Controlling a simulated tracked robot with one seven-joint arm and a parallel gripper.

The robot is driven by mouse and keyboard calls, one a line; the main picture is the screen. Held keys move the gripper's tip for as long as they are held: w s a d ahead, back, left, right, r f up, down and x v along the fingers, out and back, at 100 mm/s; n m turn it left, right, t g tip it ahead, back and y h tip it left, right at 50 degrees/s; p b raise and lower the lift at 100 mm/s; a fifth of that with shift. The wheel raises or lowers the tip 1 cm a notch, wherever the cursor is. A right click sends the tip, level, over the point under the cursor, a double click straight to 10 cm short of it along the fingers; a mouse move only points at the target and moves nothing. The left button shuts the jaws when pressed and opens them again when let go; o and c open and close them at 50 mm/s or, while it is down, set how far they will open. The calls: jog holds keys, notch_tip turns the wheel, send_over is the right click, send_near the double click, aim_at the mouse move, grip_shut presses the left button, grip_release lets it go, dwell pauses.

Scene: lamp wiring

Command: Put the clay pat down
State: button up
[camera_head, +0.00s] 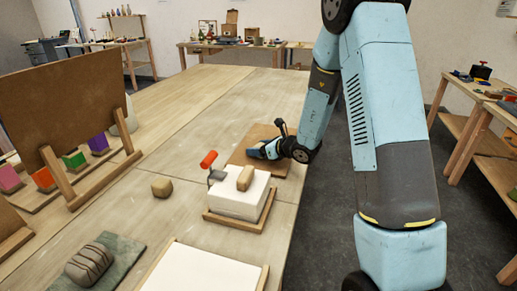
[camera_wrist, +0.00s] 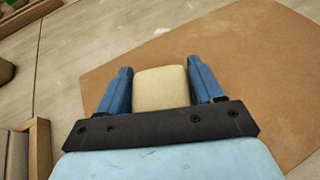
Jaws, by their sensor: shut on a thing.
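My gripper (camera_head: 258,151) reaches low over the brown board (camera_head: 285,165) at the table's right edge. In the wrist view its two blue fingers (camera_wrist: 161,75) close on both sides of a pale tan clay pat (camera_wrist: 160,90). The pat is held over the brown board (camera_wrist: 235,60), which fills most of that view. I cannot tell whether the pat touches the board. In the head view the pat is hidden by the gripper.
A tan lump (camera_head: 162,187) and a grooved loaf (camera_head: 89,263) lie left. The table behind is clear.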

jog(key=o, duration=1.2)
jog(key=shift+f, duration=0.1)
jog(key=shift+o, duration=0.2)
jog(key=v, duration=1.2)
jog(key=s+a+r+n+g, duration=0.2)
jog(key=s+r+n+g, duration=0.1)
jog(key=s+r+n, duration=0.35)
jog(key=s+a+r+n+g, duration=0.3)
jog(key=s+r+n, duration=0.3)
jog(key=s+n, duration=0.2)
jog(key=s+d+r+n+t+h, duration=0.1)
jog(key=s+d+r+n+h, duration=0.3)
jog(key=s+d+n, duration=0.2)
jog(key=s+d+r+n+t+h, duration=0.1)
jog(key=s+d+r+n+h, duration=0.3)
jog(key=s, duration=0.5)
jog(key=d+n+h, duration=0.1)
jog(key=d+n, duration=0.1)
jog(key=d, duration=0.1)
jog(key=shift+s+r+h, duration=0.2)
jog(key=shift+r+h, duration=0.05)
jog(key=shift+h, duration=0.05)
